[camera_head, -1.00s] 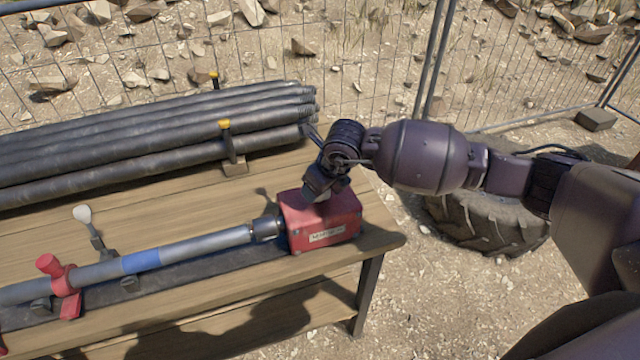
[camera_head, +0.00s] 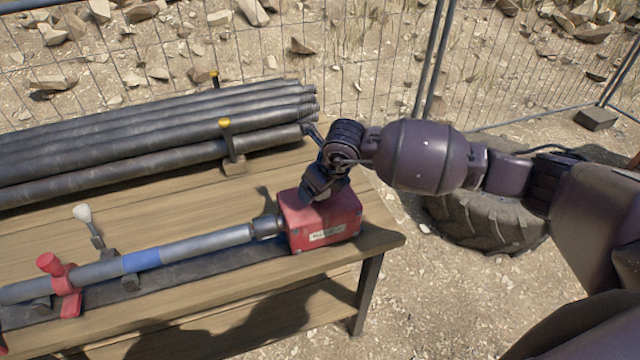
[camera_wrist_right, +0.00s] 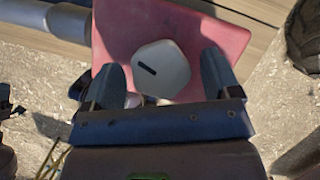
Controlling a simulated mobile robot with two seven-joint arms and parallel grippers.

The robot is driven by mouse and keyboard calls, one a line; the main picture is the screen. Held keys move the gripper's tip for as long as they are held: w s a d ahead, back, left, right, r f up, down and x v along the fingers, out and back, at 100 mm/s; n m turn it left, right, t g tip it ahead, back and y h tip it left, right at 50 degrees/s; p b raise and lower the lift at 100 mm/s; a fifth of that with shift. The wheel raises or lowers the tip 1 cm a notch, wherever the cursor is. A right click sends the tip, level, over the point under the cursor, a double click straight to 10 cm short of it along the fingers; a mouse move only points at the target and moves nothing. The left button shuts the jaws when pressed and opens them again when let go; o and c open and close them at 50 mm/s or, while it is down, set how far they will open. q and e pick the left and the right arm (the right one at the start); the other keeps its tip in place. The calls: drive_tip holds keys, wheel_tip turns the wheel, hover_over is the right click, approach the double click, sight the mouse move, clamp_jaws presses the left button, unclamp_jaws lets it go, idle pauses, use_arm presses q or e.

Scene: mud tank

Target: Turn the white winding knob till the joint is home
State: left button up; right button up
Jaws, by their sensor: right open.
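The white winding knob (camera_wrist_right: 162,67) shows in the right wrist view on top of the red box (camera_wrist_right: 215,40). It is many-sided with a dark slot mark. My right gripper (camera_wrist_right: 165,75) is open, with one finger on each side of the knob and small gaps showing. In the head view, the right gripper (camera_head: 318,190) is over the red box (camera_head: 325,222) and hides the knob. A grey pipe with a blue band (camera_head: 141,260) lies along the bench and meets a dark coupling (camera_head: 266,227) at the box's left side. My left gripper is not in view.
A red clamp (camera_head: 62,285) holds the pipe at the left. A white-tipped lever (camera_head: 84,216) stands behind the pipe. Several dark pipes (camera_head: 150,140) lie stacked at the back of the wooden bench (camera_head: 200,200). A tyre (camera_head: 490,225) lies on the ground at right.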

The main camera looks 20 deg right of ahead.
drive_tip(key=v, duration=1)
drive_tip(key=shift+r, duration=0.4)
drive_tip(key=shift+s+d, duration=0.1)
drive_tip(key=shift+s, duration=0.05)
